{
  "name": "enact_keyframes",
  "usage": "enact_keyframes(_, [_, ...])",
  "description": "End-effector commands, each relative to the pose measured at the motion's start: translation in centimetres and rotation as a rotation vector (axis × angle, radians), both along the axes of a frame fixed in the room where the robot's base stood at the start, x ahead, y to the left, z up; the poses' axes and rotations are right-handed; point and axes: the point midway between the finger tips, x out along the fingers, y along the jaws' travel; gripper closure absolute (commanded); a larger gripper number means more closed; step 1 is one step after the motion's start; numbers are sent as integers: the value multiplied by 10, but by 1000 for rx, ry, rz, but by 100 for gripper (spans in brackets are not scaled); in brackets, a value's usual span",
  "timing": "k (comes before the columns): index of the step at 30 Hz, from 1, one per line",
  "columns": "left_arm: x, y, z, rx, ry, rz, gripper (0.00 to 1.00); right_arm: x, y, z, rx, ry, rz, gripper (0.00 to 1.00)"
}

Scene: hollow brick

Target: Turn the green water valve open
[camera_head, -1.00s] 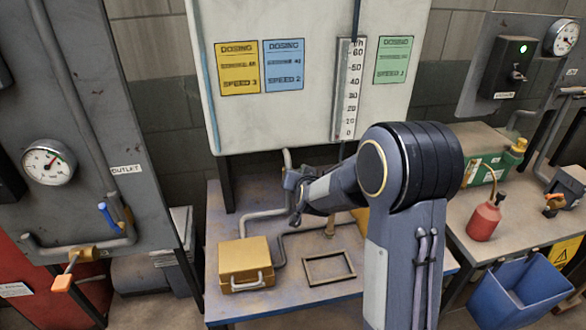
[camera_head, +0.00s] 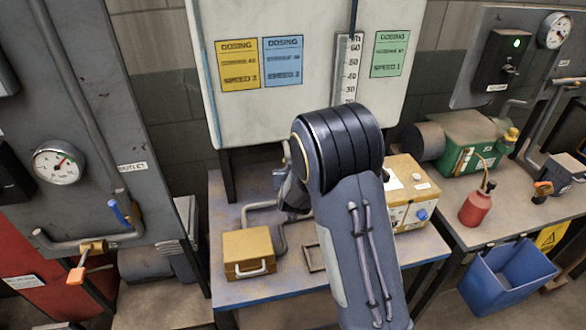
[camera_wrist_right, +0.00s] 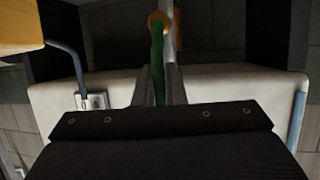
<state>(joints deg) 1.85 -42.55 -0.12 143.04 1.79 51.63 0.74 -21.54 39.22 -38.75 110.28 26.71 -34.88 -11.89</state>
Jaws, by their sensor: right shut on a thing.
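The green valve lever (camera_wrist_right: 157,65) shows in the right wrist view, running down from a brass valve body (camera_wrist_right: 157,18) on a pale pipe. My right gripper (camera_wrist_right: 159,88) is shut on the green lever, with its fingers on both sides of it. In the head view my right arm's large dark joint and link cover the middle, and only part of the wrist shows beside the pipe; the green lever is hidden there. My left gripper is not in view.
On the bench are a yellow case (camera_head: 248,252), a partly covered dark frame (camera_head: 314,256) and a cream box with a blue knob (camera_head: 411,192). Left is a grey panel with a blue lever (camera_head: 118,212) and an orange-tipped lever (camera_head: 77,275). A red can (camera_head: 477,207) stands right.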

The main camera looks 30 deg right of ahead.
Motion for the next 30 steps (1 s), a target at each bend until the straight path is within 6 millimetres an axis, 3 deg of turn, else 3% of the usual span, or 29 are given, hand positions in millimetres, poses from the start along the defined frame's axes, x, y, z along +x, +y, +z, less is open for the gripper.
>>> enact_keyframes(3, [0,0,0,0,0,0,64,0,1,-1,0,4,3,100])
enact_keyframes(4, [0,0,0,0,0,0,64,0,1,-1,0,4,3,88])
enact_keyframes(9, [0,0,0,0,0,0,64,0,1,-1,0,3,3,68])
enact_keyframes(20, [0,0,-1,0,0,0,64,-6,4,3,2,0,2,68])
enact_keyframes(30, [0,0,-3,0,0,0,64,-51,28,24,4,-1,4,68])
